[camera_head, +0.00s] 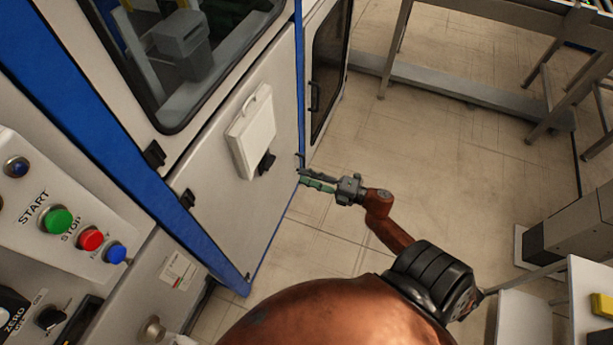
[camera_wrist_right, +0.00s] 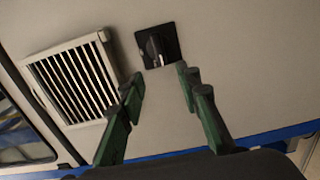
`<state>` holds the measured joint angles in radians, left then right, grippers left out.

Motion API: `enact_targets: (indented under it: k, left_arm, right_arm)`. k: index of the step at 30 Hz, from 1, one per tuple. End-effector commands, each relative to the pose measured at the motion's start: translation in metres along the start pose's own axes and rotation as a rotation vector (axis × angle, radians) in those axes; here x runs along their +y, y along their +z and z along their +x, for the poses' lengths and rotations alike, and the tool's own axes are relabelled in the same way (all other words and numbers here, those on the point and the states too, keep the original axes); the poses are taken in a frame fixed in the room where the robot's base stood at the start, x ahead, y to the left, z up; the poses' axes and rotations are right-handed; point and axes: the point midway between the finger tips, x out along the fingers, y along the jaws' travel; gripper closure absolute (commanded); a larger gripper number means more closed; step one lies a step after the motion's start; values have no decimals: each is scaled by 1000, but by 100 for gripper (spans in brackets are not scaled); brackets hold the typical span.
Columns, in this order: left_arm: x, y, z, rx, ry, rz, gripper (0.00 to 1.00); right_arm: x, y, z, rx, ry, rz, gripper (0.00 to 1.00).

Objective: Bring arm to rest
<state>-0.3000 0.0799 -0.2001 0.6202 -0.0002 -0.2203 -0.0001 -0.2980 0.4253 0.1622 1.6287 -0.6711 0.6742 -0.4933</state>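My right gripper (camera_head: 318,181) is in the middle of the head view, at the end of my copper-coloured right arm. It is in front of the pale machine cabinet (camera_head: 225,190), near its blue edge. In the right wrist view, the two green fingers of my right gripper (camera_wrist_right: 163,86) stand apart with nothing between them. Beyond them is a black latch (camera_wrist_right: 157,45) on the cabinet face, apart from the fingertips as far as I can tell. My left gripper does not show in either view.
A control panel (camera_head: 60,205) with green, red and blue buttons is at the left. A vented cover (camera_head: 251,132) sticks out from the cabinet near my right gripper. A grey metal frame (camera_head: 460,95) stands at the upper right. The tiled floor (camera_head: 430,165) between is clear.

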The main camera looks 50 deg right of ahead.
Motion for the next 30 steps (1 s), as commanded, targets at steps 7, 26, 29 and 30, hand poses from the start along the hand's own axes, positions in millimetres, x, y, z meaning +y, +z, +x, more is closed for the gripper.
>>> enact_targets:
  k: [7, 26, 29, 30]
  left_arm:
    - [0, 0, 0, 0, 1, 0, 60]
    - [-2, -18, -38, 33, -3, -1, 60]
    - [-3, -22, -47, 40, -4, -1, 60]
    - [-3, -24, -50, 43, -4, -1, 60]
  right_arm:
    - [0, 0, 0, 0, 0, 0, 69]
    - [-210, 24, -83, -455, -289, 618, 69]
    - [-270, 5, -120, -584, -384, 773, 69]
    - [-292, -5, -137, -635, -422, 830, 69]
